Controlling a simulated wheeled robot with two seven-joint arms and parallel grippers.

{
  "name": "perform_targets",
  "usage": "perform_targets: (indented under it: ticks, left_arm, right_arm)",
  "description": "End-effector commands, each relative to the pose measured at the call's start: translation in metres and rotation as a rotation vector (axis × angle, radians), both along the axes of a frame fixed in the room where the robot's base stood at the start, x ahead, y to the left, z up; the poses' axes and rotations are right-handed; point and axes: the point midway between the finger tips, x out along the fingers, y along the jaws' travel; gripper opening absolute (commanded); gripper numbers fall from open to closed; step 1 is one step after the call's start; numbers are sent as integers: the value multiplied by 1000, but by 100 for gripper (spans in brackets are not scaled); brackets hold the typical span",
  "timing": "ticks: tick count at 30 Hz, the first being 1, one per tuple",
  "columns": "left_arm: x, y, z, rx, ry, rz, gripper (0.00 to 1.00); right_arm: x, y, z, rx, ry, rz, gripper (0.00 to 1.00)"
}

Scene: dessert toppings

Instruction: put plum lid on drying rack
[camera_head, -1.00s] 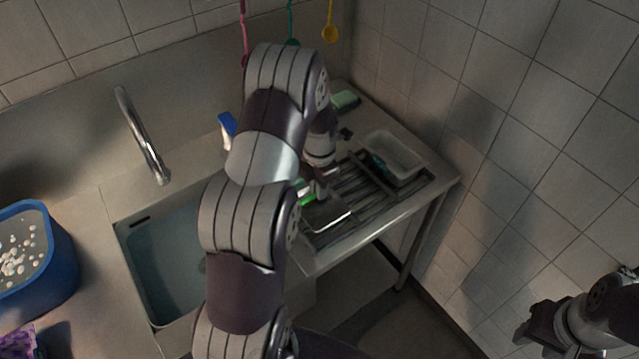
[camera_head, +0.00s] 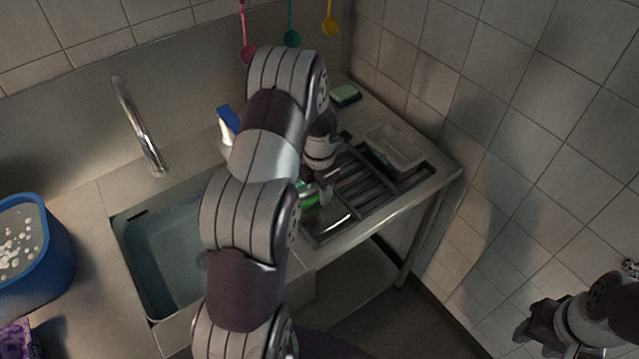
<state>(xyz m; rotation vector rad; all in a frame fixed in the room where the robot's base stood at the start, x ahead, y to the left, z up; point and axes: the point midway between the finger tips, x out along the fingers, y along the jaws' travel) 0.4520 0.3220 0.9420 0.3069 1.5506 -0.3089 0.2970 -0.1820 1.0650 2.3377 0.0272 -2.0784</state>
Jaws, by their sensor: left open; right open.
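The drying rack (camera_head: 372,192) is the dark slatted rack on the metal counter right of the sink. My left gripper (camera_head: 318,196) is low over the rack's left end, largely hidden behind my own arm; it is open. A flat greyish piece with a bright edge (camera_head: 333,224) lies on the rack's near-left part, just below the gripper; I cannot tell if it is the plum lid. A bright green patch (camera_head: 310,201) shows by the fingers. No clearly plum-coloured lid is visible. My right gripper (camera_head: 527,328) is open at the lower right, away from the rack.
A clear container (camera_head: 397,147) sits at the rack's far right. A green sponge (camera_head: 345,94) lies behind. The sink (camera_head: 165,265) and tap (camera_head: 140,125) are left of my arm. A blue tub (camera_head: 45,255) stands far left. Tiled walls enclose the right side.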

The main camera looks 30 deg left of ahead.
Motion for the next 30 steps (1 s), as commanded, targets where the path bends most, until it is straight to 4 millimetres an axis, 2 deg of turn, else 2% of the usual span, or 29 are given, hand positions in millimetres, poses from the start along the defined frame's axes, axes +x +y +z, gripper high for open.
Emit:
perform_targets:
  ticks: [4,12,15,19,26,29,30]
  left_arm:
    - [2,1,24,2,-7,0,43]
    - [2,1,96,2,-7,0,43]
    - [1,0,113,2,-4,0,43]
    - [1,0,123,1,-1,0,43]
    - [1,0,125,0,-1,-53,43]
    - [5,2,123,13,-27,-305,43]
    - [3,1,117,16,-29,-469,43]
  right_arm:
    - [0,0,-6,0,0,0,43]
    - [0,0,-16,0,0,0,43]
    - [0,0,-17,0,0,0,43]
    - [0,0,-18,0,0,0,43]
    - [0,0,-17,0,0,0,43]
    - [0,0,-18,0,0,0,43]
    - [0,0,-18,0,0,0,43]
